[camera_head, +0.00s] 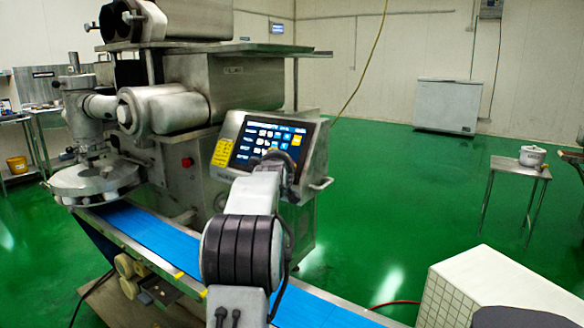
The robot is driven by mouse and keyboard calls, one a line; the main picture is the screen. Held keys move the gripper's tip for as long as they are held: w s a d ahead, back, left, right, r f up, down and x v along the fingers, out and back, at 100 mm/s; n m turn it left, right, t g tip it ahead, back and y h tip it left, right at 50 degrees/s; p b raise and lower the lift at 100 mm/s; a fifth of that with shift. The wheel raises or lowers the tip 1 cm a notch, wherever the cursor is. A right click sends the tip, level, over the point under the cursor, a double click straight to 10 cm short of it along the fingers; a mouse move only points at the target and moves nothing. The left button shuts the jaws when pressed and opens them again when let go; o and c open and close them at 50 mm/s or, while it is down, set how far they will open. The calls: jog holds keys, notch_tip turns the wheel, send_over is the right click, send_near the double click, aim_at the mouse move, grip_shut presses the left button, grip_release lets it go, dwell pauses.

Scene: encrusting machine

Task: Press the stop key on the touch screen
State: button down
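The touch screen (262,142) is a dark blue panel with several white and blue keys, set in a tilted grey metal housing on the encrusting machine (208,100). The labels on the keys are too small to read, so I cannot tell which is the stop key. My arm reaches up from the bottom of the view, and my gripper (282,160) is in front of the lower right part of the screen, covering some of it. Its fingers are blurred and partly hidden by my arm. I cannot tell whether it touches the screen.
A blue conveyor belt (160,238) runs below the screen toward the lower right. A red button (187,162) is on the machine body left of the screen. A white tiled block (470,285) stands at lower right, and a small table (515,168) holds a pot. Green floor is open between.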

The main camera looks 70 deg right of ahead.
jog(key=shift+d+f, duration=0.1)
dwell(1.4)
jog(key=shift+d+f, duration=0.15)
jog(key=shift+d, duration=0.1)
jog(key=shift+s+d+f+b, duration=0.1)
jog(key=shift+d+f+b, duration=0.05)
jog(key=shift+d+b, duration=0.15)
dwell(1.0)
jog(key=shift+a+b, duration=0.25)
jog(key=shift+b, duration=0.05)
jog(key=shift+a+r, duration=0.4)
dwell(0.6)
dwell(0.3)
